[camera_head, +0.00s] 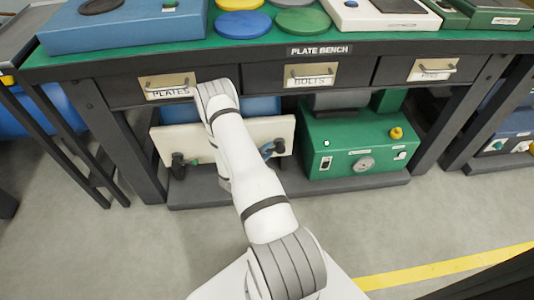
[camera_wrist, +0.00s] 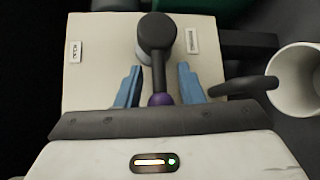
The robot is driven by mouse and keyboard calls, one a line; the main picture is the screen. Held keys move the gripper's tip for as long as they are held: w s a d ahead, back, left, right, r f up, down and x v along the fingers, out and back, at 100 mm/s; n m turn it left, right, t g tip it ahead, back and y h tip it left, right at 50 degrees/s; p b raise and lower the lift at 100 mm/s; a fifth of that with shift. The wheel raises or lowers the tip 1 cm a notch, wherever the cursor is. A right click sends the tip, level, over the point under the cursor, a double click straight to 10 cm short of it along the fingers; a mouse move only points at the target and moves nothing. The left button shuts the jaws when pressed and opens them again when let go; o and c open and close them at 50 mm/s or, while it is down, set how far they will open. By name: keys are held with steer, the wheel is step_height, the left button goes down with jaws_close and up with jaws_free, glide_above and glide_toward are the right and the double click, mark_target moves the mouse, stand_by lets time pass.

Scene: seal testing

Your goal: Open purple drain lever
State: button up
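The drain lever (camera_wrist: 159,65) shows in the wrist view as a dark round hub with a dark stem and a purple end (camera_wrist: 160,99). It stands in front of a cream panel (camera_wrist: 105,40), which also shows under the bench in the head view (camera_head: 190,141). My gripper (camera_wrist: 158,74) is open. Its blue fingers are on either side of the lever's stem, with gaps visible on both sides. The purple end is partly hidden by the gripper body. In the head view my arm covers the middle of the panel, and no purple shows.
A white cup-like cylinder (camera_wrist: 299,82) with a dark bar beside it lies close on the right in the wrist view. A dark valve fitting (camera_head: 178,165) is at the panel's left. A green machine (camera_head: 350,145) stands to the right. The bench drawers (camera_head: 311,76) are above.

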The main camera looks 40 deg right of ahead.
steer(key=shift+w+d, duration=0.1)
steer(key=shift+d, duration=0.35)
steer(key=shift+c, duration=0.3)
jaws_close()
